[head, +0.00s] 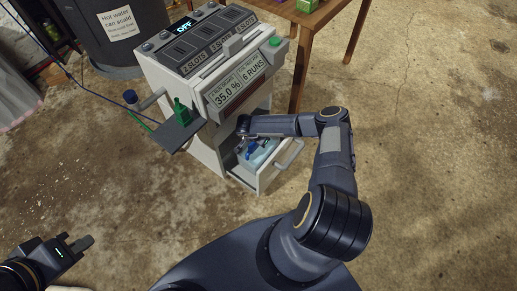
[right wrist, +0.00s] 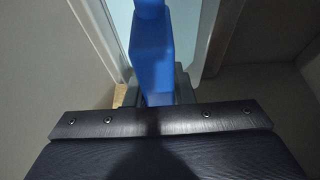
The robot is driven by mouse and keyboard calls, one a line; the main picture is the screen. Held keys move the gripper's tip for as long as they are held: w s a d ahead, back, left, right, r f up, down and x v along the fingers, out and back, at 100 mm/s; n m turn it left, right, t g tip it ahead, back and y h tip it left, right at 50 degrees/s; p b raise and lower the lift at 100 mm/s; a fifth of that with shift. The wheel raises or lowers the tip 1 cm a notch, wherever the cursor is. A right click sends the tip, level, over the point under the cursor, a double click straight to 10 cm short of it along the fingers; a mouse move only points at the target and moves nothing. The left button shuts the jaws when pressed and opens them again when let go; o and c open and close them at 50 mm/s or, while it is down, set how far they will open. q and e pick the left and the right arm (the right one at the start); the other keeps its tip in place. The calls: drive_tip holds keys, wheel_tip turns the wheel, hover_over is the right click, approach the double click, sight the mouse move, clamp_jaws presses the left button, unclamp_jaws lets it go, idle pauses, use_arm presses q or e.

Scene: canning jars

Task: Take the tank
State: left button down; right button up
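The tank (head: 264,153) is a pale blue box with a dark blue handle (head: 252,153). It sits in the pulled-out bottom drawer (head: 270,181) of a light grey machine. My right gripper (head: 244,141) reaches down into the drawer at the handle. In the right wrist view the blue handle (right wrist: 152,50) stands between the grey fingers, which lie close against both its sides. The fingertips are mostly hidden behind the handle. My left gripper (head: 76,242) is open and empty over the floor at the lower left.
The machine (head: 205,70) shows "OFF" on top and has a side shelf (head: 179,136) with a green bottle (head: 181,112). A dark barrel (head: 110,40) stands behind it at the left. A wooden table (head: 310,22) stands behind it at the right. The floor at the right is clear.

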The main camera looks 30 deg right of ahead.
clamp_jaws()
idle(0.9)
drive_tip(key=shift+r, duration=0.1)
